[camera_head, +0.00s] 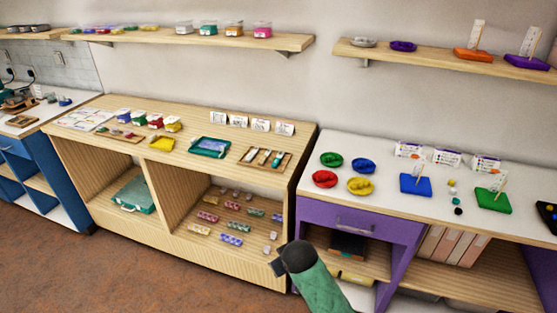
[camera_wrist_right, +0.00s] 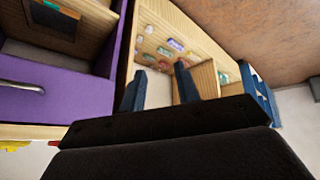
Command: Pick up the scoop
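I cannot make out a scoop for certain. A small wooden tray (camera_head: 286,166) with several slim tools lies at the right front of the wooden bench; the tools are too small to name. My right gripper (camera_wrist_right: 160,68) shows in its wrist view with two blue fingers apart and nothing between them. It is in front of the furniture, clear of the bench top. In the head view, a green link of my arm with a dark end rises at the bottom centre; the fingers cannot be told there. My left gripper is not in view.
The wooden bench (camera_head: 185,145) also bears a teal tray (camera_head: 209,147), lidded boxes and cards. Its lower shelf holds several bead strips. Right of it, the white-topped purple table (camera_head: 335,190) bears coloured bowls, a blue board (camera_head: 416,185) and a green board (camera_head: 493,201). Wall shelves hang above.

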